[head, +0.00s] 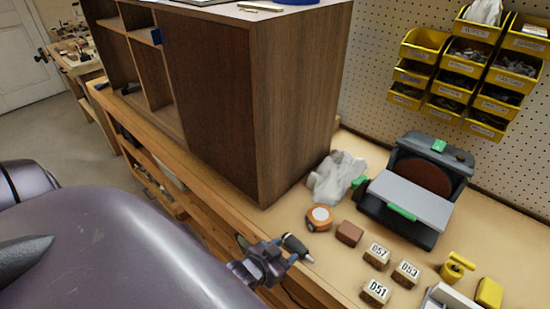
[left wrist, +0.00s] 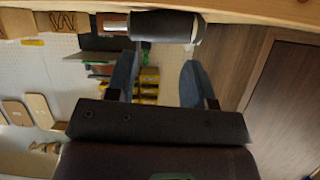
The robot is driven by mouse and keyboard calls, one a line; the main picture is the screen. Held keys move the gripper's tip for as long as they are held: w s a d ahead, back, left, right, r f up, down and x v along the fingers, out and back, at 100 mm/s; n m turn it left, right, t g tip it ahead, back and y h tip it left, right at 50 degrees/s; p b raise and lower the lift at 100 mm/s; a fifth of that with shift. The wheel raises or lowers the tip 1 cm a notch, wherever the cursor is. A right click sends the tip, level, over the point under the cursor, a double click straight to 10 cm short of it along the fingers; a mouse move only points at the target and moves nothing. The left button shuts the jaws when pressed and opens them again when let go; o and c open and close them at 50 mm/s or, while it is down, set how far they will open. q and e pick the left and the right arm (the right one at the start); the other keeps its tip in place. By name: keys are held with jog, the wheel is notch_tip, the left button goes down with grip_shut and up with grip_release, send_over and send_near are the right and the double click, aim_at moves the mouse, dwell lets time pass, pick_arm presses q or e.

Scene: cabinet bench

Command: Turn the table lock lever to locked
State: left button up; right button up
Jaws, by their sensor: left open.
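The disc sander (head: 415,190) stands at the right of the bench in the head view, with a grey tilted table (head: 410,200) before a brown disc. A small green part (head: 359,181) sticks out at the left of that table and looks like the lock lever. Its setting cannot be told. My left gripper (head: 287,257) is open and empty at the bench's front edge, well to the left of and nearer than the sander. Its two fingers (left wrist: 160,80) show apart in the left wrist view. My right gripper is not in view.
A tall brown cabinet (head: 295,105) stands left of the sander. A grey crumpled cloth (head: 337,178), an orange tape measure (head: 319,218), a brown block (head: 349,233), several labelled blocks (head: 377,255) and a yellow object (head: 457,268) lie on the bench. Yellow bins (head: 480,50) hang behind.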

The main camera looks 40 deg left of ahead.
pick_arm(q)
jog(key=shift+s+a+f, duration=0.1)
jog(key=shift+s+f, duration=0.15)
jog(key=shift+s, duration=0.3)
jog(key=shift+s+a+f, duration=0.1)
jog(key=shift+s+f, duration=0.1)
jog(key=shift+s, duration=0.3)
jog(key=shift+s+f, duration=0.1)
jog(key=shift+s, duration=0.05)
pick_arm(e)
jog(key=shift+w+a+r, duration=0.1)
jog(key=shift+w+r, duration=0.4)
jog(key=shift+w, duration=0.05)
